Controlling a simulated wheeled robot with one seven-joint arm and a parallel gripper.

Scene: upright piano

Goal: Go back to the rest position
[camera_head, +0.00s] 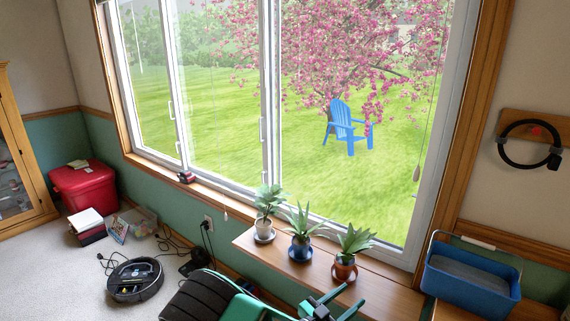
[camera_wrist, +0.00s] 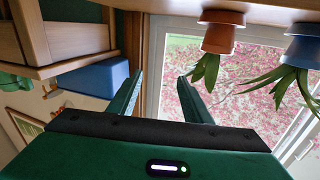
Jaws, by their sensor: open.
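My gripper (camera_head: 338,302) shows at the bottom of the head view, just in front of the wooden bench (camera_head: 385,296) and close to the terracotta pot (camera_head: 345,270). In the wrist view my gripper (camera_wrist: 162,76) has its two green fingers spread apart with nothing between them. The wrist picture is upside down; the terracotta pot (camera_wrist: 222,38) and a blue pot (camera_wrist: 304,50) hang at its upper right, apart from the fingers. My dark and green arm links cover part of the bottom of the head view.
Plants in a white pot (camera_head: 264,231) and the blue pot (camera_head: 299,249) stand left along the bench. A blue basket (camera_head: 470,284) is to the right. A robot vacuum (camera_head: 136,281), clear bin (camera_head: 139,223) and red box (camera_head: 86,187) are on the left floor. Window glass lies behind.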

